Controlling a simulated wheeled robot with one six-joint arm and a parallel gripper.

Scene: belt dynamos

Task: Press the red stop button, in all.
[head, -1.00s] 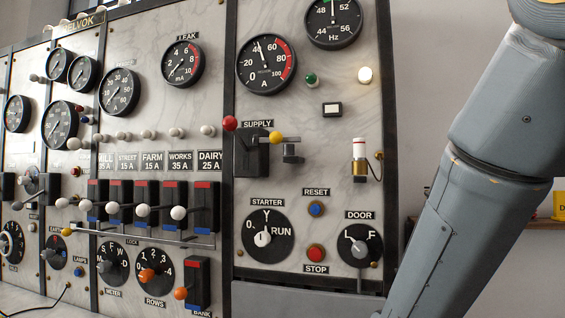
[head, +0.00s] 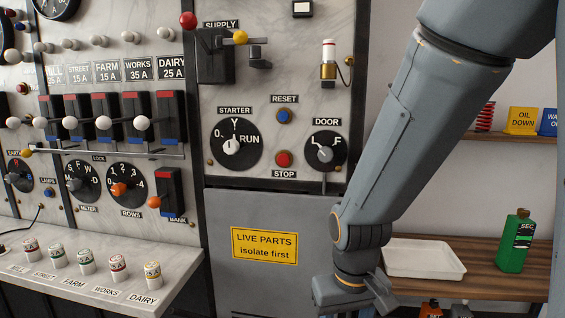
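The red stop button (head: 284,158) sits on the marble panel just above its STOP label, under the blue reset button (head: 284,116). It is between the starter dial (head: 233,144) and the door dial (head: 325,151). Nothing covers it. My gripper (head: 352,306) is at the bottom of the head view, below and to the right of the button, well apart from it. Its lower end is cut off by the frame edge, so I cannot tell whether its fingers are open or shut.
A grey door with a yellow LIVE PARTS sign (head: 265,246) lies below the panel. A marble ledge (head: 180,275) with several labelled fuses juts out at left. At right a wooden shelf holds a white tray (head: 422,259) and a green bottle (head: 513,242). A lever handle (head: 240,38) sticks out above.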

